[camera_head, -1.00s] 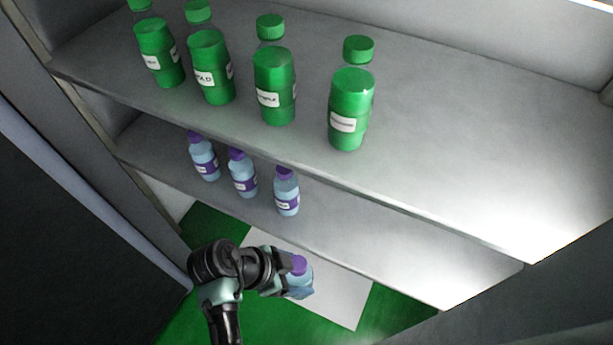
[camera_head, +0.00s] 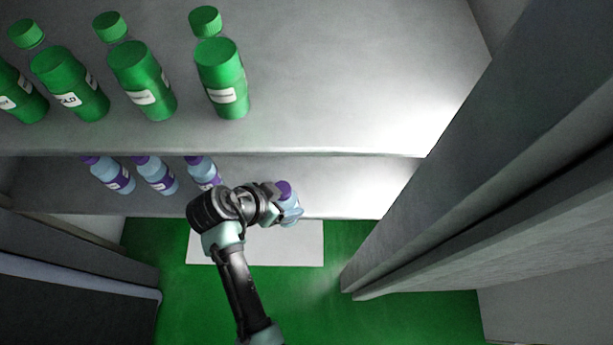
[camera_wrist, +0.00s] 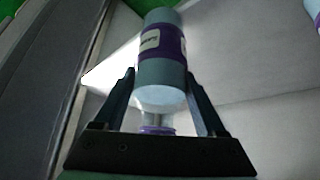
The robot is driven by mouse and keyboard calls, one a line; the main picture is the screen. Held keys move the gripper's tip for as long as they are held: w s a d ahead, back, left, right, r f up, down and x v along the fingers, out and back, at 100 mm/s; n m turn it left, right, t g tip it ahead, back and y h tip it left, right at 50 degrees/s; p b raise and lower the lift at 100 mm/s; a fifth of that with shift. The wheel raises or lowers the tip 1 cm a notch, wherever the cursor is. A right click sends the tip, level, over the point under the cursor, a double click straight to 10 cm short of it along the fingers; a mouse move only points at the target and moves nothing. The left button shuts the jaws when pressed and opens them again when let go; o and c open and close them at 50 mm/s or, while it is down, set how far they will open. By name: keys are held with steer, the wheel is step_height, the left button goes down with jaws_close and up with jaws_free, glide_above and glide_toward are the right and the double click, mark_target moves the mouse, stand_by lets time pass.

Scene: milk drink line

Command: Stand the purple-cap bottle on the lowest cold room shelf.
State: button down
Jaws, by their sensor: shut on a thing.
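The purple-cap bottle, light blue with a purple label, is in my gripper (camera_head: 281,205). In the head view the bottle (camera_head: 290,208) is at the front edge of the lower shelf (camera_head: 340,190), to the right of the bottles on it. I cannot tell whether it touches the shelf. In the wrist view the bottle (camera_wrist: 162,70) is between the two fingers (camera_wrist: 160,105), its purple cap toward the palm. My gripper is shut on it.
Several similar purple-cap bottles (camera_head: 157,176) stand at the left of the lower shelf. Green bottles (camera_head: 222,78) stand on the upper shelf (camera_head: 330,70). The lower shelf's right part is bare. A grey door or wall (camera_head: 480,150) is at the right.

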steer(key=w+d, duration=0.5)
stand_by(0.3)
steer(key=shift+f, duration=0.2)
jaws_free()
steer(key=p+v, duration=0.1)
steer(key=v, duration=0.6)
steer(key=shift+s+a+r, duration=0.15)
steer(key=shift+r, duration=0.2)
steer(key=shift+f, duration=0.1)
